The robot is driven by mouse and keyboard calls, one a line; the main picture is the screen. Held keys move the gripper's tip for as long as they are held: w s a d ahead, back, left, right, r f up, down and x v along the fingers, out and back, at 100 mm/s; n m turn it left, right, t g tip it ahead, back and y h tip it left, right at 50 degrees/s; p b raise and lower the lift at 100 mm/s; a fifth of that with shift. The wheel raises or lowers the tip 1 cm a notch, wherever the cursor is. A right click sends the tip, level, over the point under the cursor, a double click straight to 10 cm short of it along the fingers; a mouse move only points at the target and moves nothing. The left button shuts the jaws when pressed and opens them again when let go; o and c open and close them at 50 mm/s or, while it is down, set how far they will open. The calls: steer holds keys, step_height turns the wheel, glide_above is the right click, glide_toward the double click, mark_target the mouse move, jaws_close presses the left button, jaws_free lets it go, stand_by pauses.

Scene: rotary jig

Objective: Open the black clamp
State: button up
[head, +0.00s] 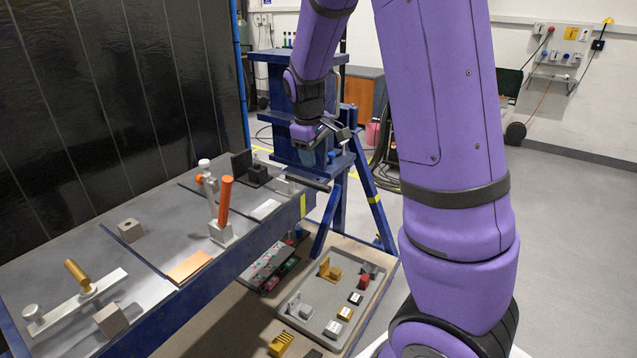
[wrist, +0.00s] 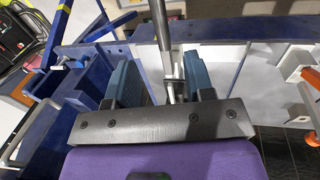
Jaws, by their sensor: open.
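The black clamp's dark handle (wrist: 161,18) and metal stem (wrist: 175,72) show in the wrist view, running between my fingers. In the head view its long dark handle (head: 308,182) lies low and nearly level at the far end of the blue bench, reaching past the bench edge. My gripper (wrist: 160,72) is open, with one blue finger on each side of the stem. The right finger looks close to the stem; I cannot tell whether it touches. In the head view my gripper (head: 309,157) is just above the handle, pointing down.
An orange-handled clamp (head: 225,200) stands upright mid-bench. A gold-handled clamp (head: 78,275) is at the near end. A black block (head: 258,173) sits near the far end. A blue stand (head: 285,105) rises behind my gripper. A grey tray (head: 305,328) with parts lies below.

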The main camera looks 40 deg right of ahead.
mark_target(319, 184)
steer(key=f, duration=0.3)
steer(key=d+f, duration=0.1)
steer(key=f, duration=0.2)
steer(key=d+f, duration=0.1)
steer(key=f, duration=0.2)
steer(key=shift+w+f, duration=0.3)
steer(key=shift+f, duration=0.05)
steer(key=shift+a, duration=0.1)
jaws_close()
